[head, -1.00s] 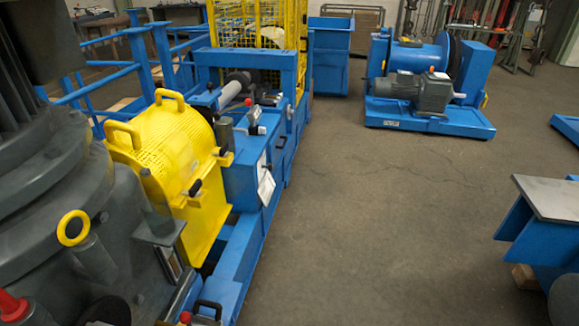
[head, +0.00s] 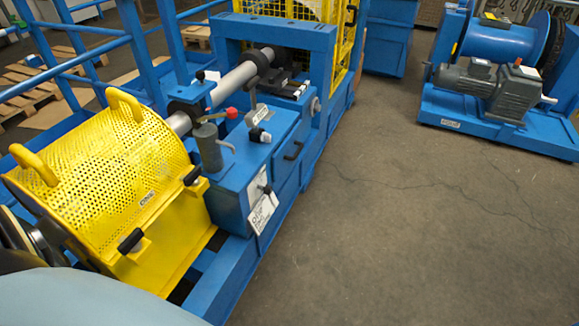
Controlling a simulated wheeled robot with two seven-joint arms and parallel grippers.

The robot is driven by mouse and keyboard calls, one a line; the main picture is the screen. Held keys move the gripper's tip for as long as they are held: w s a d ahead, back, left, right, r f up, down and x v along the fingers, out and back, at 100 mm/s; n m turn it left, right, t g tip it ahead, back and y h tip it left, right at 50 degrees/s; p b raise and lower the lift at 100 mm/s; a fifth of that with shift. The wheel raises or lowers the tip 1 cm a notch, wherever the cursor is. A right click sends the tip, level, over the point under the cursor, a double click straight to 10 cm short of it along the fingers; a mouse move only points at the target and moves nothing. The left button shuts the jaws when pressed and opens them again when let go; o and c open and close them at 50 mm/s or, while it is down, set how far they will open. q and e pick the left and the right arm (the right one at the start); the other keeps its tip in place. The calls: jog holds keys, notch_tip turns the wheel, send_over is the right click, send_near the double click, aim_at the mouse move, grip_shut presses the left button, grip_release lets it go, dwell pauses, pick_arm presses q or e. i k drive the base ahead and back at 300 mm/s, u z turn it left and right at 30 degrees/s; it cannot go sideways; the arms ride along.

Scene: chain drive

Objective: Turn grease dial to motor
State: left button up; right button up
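A blue cabinet (head: 244,185) stands in the middle of the head view, just right of the yellow guard. A grey cylinder (head: 208,147) with a red-tipped lever (head: 231,113) stands at its top left. A small black-and-white knob (head: 260,135) sits on its top. A black knob (head: 265,188) is on its front, above a white label plate (head: 262,212). I cannot tell which knob is the grease dial, and the label text is too small to read. Neither of my grippers shows.
A yellow perforated guard (head: 120,165) with two handles is at the left. Blue railings (head: 60,70) stand behind it. A grey shaft (head: 235,82) runs toward a yellow mesh cage (head: 345,40). The floor (head: 400,230) between is clear.

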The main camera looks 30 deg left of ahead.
aim_at(267, 189)
jog(key=i, duration=3.05)
jog(key=u, duration=3.3)
